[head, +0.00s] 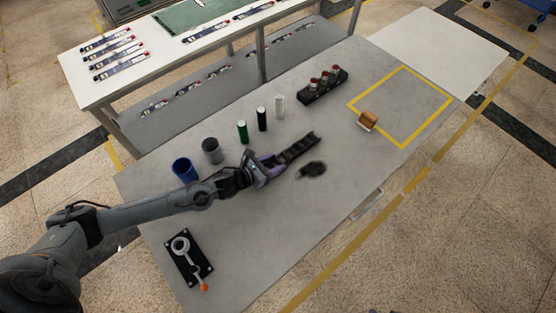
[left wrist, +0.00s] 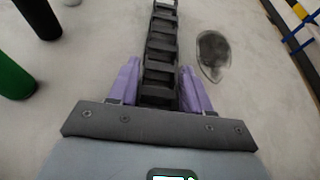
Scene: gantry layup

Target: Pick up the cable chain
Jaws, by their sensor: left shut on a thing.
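The black cable chain (head: 301,147) shows in the head view near the middle of the grey table, pointing up and to the right from my left gripper (head: 273,167). In the left wrist view the segmented chain (left wrist: 161,50) runs straight away from between the purple fingers of my left gripper (left wrist: 160,88). The fingers are shut on its near end. My right gripper is not in view.
A blue cup (head: 184,170), a grey cup (head: 212,151), and green (head: 242,132), black (head: 262,119) and white (head: 279,106) cylinders stand behind the gripper. A black holder (head: 323,88) and brown block (head: 369,119) are farther right. A black plate (head: 188,256) lies front left. The table's front middle is clear.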

